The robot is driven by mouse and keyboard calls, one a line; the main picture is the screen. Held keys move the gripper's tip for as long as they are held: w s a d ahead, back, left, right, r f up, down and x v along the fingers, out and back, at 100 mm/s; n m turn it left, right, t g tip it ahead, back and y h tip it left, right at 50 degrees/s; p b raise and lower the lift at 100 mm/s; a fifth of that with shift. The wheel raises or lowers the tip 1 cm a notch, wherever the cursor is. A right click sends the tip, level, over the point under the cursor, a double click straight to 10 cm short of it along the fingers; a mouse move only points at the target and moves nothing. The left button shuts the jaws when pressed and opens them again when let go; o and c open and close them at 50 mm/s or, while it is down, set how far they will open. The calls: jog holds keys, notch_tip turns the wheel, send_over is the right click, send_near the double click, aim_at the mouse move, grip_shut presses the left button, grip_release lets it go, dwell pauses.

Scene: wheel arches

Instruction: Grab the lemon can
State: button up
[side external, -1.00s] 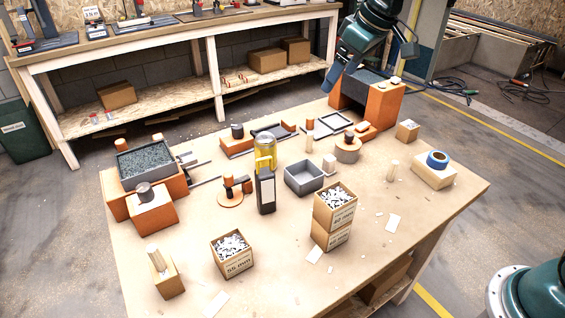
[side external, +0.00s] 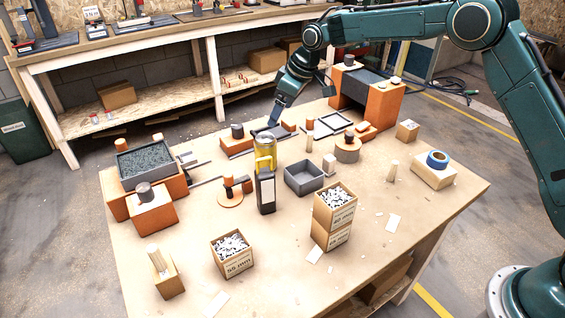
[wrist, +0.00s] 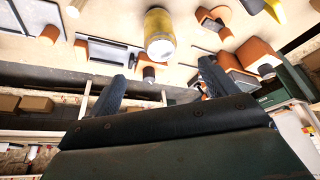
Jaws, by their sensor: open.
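The lemon can, a yellow cylinder (side external: 265,146), stands upright near the middle of the table in the side view. A tall dark grey block with a pale front (side external: 266,190) hides its lower part, so I cannot tell what it rests on. My gripper (side external: 276,118) is low at the far side of the table, behind the can and apart from it. In the wrist view the yellow can (wrist: 160,33) shows at top centre, beyond the two spread fingers of my gripper (wrist: 163,78). Nothing is between the fingers.
An orange block with a dark cylinder (side external: 236,143) is left of my gripper. An orange disc with a post (side external: 230,197) and an open grey box (side external: 303,178) flank the can. Stacked cartons (side external: 333,215) stand in front.

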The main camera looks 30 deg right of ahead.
aim_at(268, 137)
jog(key=shift+f, duration=0.1)
jog(key=shift+x, duration=4.2)
jog(key=shift+x, duration=2.6)
jog(key=c, duration=1.3)
jog(key=shift+w+r, duration=0.1)
jog(key=shift+r, duration=0.2)
notch_tip(268, 137, up, 20)
jog(key=shift+f, duration=0.2)
